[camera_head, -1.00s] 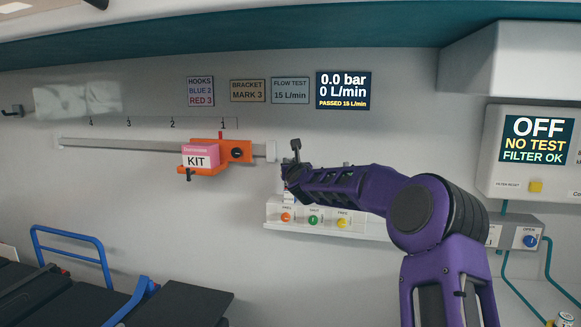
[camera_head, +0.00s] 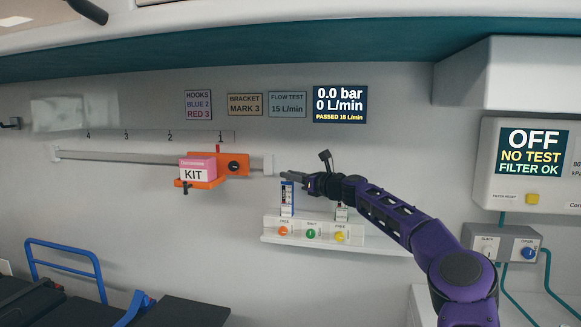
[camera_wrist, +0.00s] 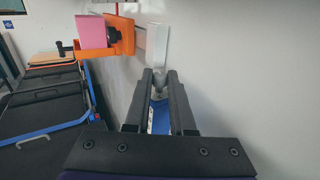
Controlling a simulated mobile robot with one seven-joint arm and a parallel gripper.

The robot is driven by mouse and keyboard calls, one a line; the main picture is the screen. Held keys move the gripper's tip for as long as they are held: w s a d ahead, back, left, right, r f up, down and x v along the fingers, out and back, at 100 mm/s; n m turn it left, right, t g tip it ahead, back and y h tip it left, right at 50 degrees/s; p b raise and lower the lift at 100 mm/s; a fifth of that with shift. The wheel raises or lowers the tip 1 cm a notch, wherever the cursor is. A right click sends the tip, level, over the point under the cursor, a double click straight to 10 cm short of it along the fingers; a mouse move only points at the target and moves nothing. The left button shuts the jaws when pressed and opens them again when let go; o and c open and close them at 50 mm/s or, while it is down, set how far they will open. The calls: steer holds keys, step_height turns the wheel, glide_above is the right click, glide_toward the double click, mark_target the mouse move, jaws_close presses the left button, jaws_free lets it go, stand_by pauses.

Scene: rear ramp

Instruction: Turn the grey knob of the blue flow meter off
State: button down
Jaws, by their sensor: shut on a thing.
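The blue flow meter (camera_head: 287,200) stands upright on the white panel with outlets, below my fingertips. My gripper (camera_head: 287,175) is at the top of it, with its fingers pointing left along the wall. In the wrist view the fingers (camera_wrist: 160,75) are close together, with the blue meter (camera_wrist: 160,118) visible between and behind them. They are shut on the grey knob at the meter's top, which the fingers mostly hide. The wall display (camera_head: 340,104) reads 0.0 bar, 0 L/min, PASSED 15 L/min.
An orange bracket (camera_head: 206,184) with a pink and white KIT box (camera_head: 197,171) sits on the rail left of my gripper. A second small meter (camera_head: 342,214) is under my wrist.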

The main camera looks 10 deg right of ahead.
steer(key=n+g+y+p, duration=0.1)
steer(key=p, duration=0.2)
steer(key=shift+w+r, duration=0.1)
steer(key=shift+r, duration=0.1)
steer(key=shift+f+n+g+y+p, duration=0.3)
steer(key=shift+y+p, duration=0.2)
steer(key=shift+p, duration=0.15)
steer(key=c, duration=0.8)
jaws_free()
steer(key=shift+o, duration=0.2)
steer(key=shift+d, duration=0.1)
steer(key=b+v, duration=0.2)
steer(key=v, duration=1.5)
